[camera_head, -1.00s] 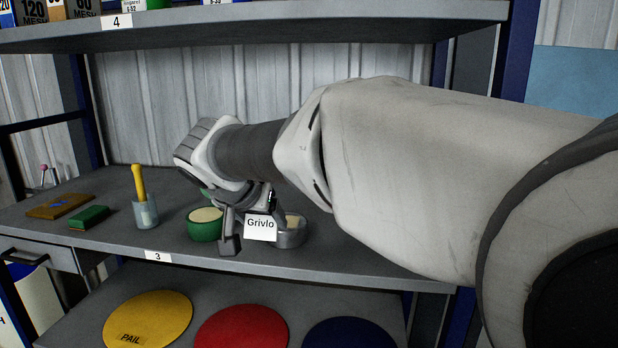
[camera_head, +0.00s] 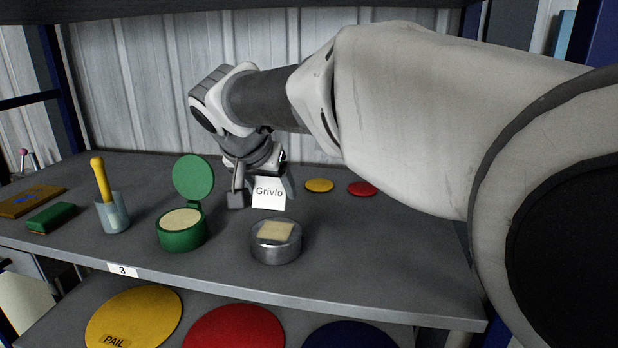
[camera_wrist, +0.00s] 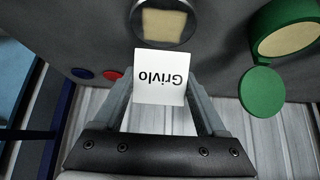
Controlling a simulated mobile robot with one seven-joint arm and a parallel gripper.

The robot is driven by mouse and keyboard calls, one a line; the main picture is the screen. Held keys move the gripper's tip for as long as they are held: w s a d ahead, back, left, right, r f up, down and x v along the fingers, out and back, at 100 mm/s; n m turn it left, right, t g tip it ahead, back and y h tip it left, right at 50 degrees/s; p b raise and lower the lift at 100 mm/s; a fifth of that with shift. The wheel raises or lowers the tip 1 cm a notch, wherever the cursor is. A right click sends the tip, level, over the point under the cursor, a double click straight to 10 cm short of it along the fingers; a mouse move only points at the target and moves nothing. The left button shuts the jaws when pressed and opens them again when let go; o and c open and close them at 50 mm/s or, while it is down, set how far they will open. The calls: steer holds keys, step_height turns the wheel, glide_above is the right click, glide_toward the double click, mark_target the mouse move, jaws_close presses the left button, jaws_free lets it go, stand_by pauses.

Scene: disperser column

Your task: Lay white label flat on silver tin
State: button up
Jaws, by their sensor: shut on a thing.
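The white label (camera_head: 269,194), printed "Grivlo", is held in my gripper (camera_head: 262,190) above and behind the silver tin. It hangs roughly upright in the head view. In the wrist view, the label (camera_wrist: 161,78) shows upside down between the two fingers of my gripper (camera_wrist: 163,95). The silver tin (camera_head: 276,251) stands on the shelf with a pale beige square patch on its top. In the wrist view, the tin (camera_wrist: 163,38) is at the top edge, partly cut off, just beyond the label. Label and tin look apart.
A green tin (camera_head: 181,237) with its lid raised stands left of the silver tin. Further left are a glass (camera_head: 113,214) with a yellow-handled tool and a green block (camera_head: 51,218). Yellow (camera_head: 319,185) and red (camera_head: 362,189) discs lie behind. The shelf right of the silver tin is clear.

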mark_target(277, 229)
steer(key=shift+w, duration=0.2)
steer(key=shift+p, duration=0.4)
steer(key=shift+g+p, duration=0.4)
steer(key=shift+p, duration=0.3)
steer(key=f+g+p, duration=0.1)
steer(key=g+p, duration=0.1)
steer(key=p, duration=0.3)
steer(key=w+f+g+p, duration=0.1)
steer(key=f+g+p, duration=0.1)
steer(key=p, duration=0.3)
steer(key=shift+d+f+y, duration=0.15)
steer(key=shift+f+y, duration=0.15)
steer(key=shift+f+g+b, duration=0.4)
steer(key=shift+f+b, duration=0.3)
steer(key=shift+f, duration=1.15)
steer(key=shift+f, duration=0.15)
